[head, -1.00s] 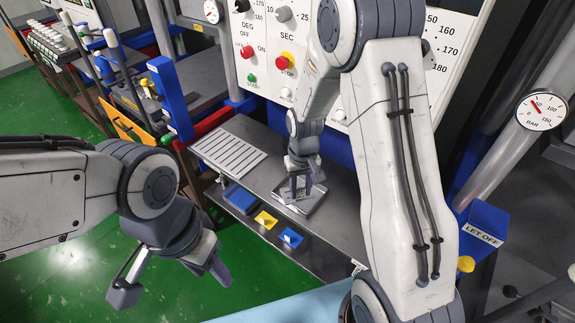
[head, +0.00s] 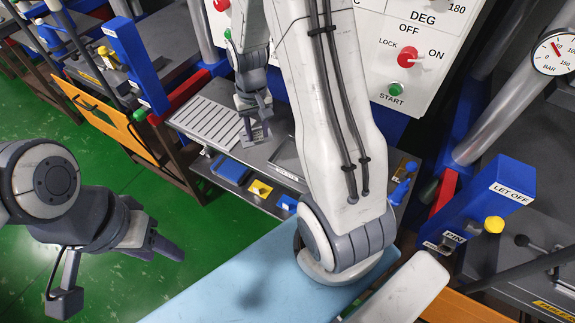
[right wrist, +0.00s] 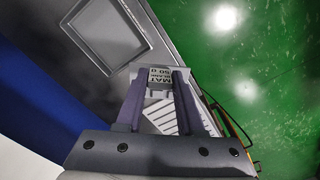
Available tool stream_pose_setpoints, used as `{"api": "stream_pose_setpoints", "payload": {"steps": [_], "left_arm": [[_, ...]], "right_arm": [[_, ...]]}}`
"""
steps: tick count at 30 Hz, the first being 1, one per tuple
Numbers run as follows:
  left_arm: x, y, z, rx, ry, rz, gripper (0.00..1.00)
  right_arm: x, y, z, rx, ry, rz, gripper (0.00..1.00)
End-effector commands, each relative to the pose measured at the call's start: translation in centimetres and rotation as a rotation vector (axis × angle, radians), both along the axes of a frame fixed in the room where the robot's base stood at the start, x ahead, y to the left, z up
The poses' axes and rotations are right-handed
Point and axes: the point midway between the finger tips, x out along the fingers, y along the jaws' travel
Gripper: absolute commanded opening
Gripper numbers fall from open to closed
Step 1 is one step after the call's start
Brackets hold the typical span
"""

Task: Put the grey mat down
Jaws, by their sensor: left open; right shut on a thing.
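The grey mat is a small grey block with dark lettering reading "MAT" (right wrist: 160,78), seen between the fingertips in the right wrist view. My right gripper (head: 255,122) is shut on it. In the head view the gripper is over the dark bench shelf, between the slotted light-grey plate (head: 208,121) and the square grey tray (head: 286,157). Whether the mat touches the shelf or plate I cannot tell. The plate is partly hidden behind the fingers in the right wrist view. My left gripper (head: 115,271) is open and empty over the green floor at left.
The control panel (head: 415,50) rises behind. A light-blue surface (head: 225,285) lies in front. A blue "LET OFF" post (head: 490,200) stands at right.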

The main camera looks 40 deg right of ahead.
Motion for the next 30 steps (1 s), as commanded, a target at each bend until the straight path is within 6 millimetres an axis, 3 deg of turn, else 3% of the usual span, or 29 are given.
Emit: {"api": "stream_pose_setpoints", "payload": {"steps": [1,6,12,16,19,30], "left_arm": [[0.0,0.0,-2.3,0.001,0.001,0.000,0.50],[0.0,0.0,-6.0,0.001,0.001,-0.001,0.50],[0.0,0.0,-8.6,0.001,0.001,-0.001,0.50],[0.0,0.0,-9.1,0.001,0.001,-0.002,0.50],[0.0,0.0,-9.1,0.001,0.001,-0.002,0.50],[0.0,0.0,-8.6,0.000,0.000,-0.001,0.50]], "right_arm": [[-1.2,-2.8,-1.0,-0.001,-0.005,-0.112,0.00],[-6.4,-9.9,-0.9,-0.002,-0.006,-0.471,0.00],[-12.4,-14.4,-0.6,-0.001,-0.004,-0.785,0.00],[-14.2,-15.2,-0.4,0.000,-0.001,-0.878,0.00],[-14.0,-14.8,-0.7,0.001,0.002,-0.896,0.00],[-8.0,-9.5,-5.4,0.001,0.006,-0.889,0.00]]}}
